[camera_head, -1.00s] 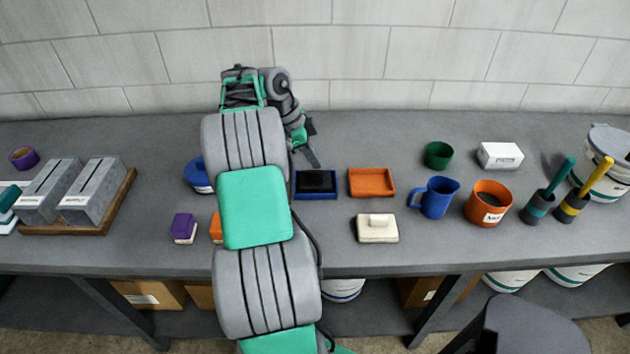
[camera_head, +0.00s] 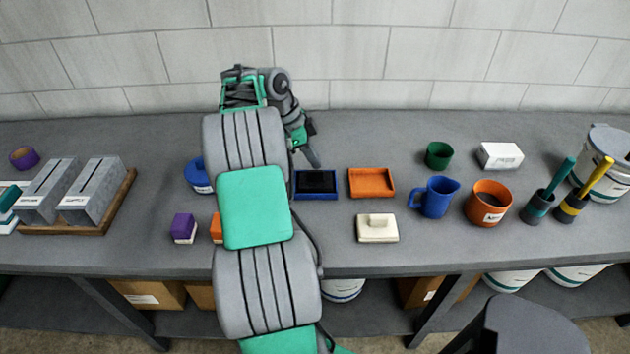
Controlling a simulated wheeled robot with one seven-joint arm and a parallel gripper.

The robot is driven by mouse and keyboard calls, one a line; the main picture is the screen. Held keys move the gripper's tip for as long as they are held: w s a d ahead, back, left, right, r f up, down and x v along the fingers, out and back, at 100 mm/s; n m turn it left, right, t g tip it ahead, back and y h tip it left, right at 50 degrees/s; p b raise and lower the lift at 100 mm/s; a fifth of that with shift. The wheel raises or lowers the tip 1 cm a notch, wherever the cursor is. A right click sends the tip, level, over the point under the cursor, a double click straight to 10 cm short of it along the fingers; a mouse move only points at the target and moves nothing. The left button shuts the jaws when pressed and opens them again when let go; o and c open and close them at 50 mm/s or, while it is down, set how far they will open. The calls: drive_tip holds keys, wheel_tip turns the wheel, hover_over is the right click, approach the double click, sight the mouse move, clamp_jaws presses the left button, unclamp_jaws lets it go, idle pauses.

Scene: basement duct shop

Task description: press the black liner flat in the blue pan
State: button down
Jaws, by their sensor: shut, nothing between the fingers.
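The blue pan (camera_head: 317,197) is a small shallow tray on the grey bench, just right of my arm. The black liner (camera_head: 317,181) lies inside it as a dark rectangle; at this size I cannot tell if every edge of it is flat. My gripper (camera_head: 317,165) points down at the back edge of the pan, with its fingers shut and empty. The tips are over or just behind the pan's back rim; I cannot tell whether they touch the liner.
My arm partly hides a blue round container (camera_head: 197,176). Bench behind the orange tray is clear.

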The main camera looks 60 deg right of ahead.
sight(313, 171)
drive_tip(key=shift+f+b, duration=0.65)
drive_tip(key=shift+f, duration=0.15)
idle(1.2)
wheel_tip(313, 171, up, 8)
drive_tip(key=p, duration=0.7)
drive_tip(key=shift+r, duration=0.1)
